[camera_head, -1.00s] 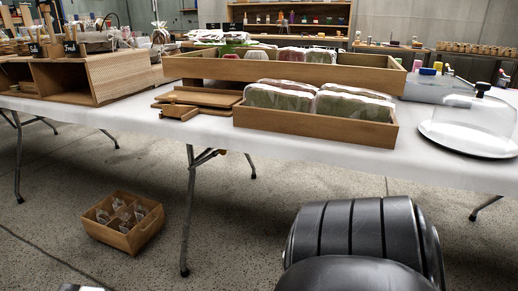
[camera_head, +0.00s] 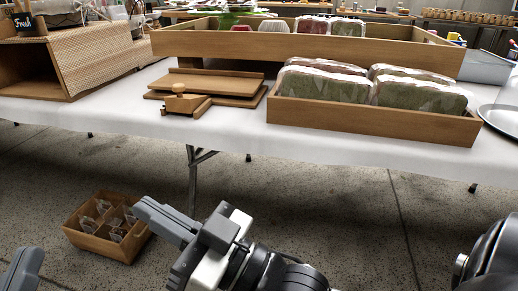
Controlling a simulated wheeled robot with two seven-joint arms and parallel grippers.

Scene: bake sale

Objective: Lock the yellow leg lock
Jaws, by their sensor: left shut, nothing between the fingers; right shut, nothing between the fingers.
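The white-covered folding table (camera_head: 120,125) stands ahead of me. One of its metal legs (camera_head: 193,178) with a slanted brace comes down left of the middle, and its lower part is hidden behind my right gripper (camera_head: 145,206). I cannot make out a yellow leg lock on it. My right gripper is shut and empty, its grey fingers pointing up and left, in front of the leg and below the tabletop. My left gripper (camera_head: 24,264) shows only partly at the bottom left corner; it is shut and empty, apart from the table.
A wooden crate (camera_head: 75,240) with small bags sits on the floor behind my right gripper. On the table are a long wooden tray (camera_head: 210,43), a tray of wrapped loaves (camera_head: 375,120), wooden boards (camera_head: 215,82) and a wooden box (camera_head: 30,70). Open floor lies right of the leg.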

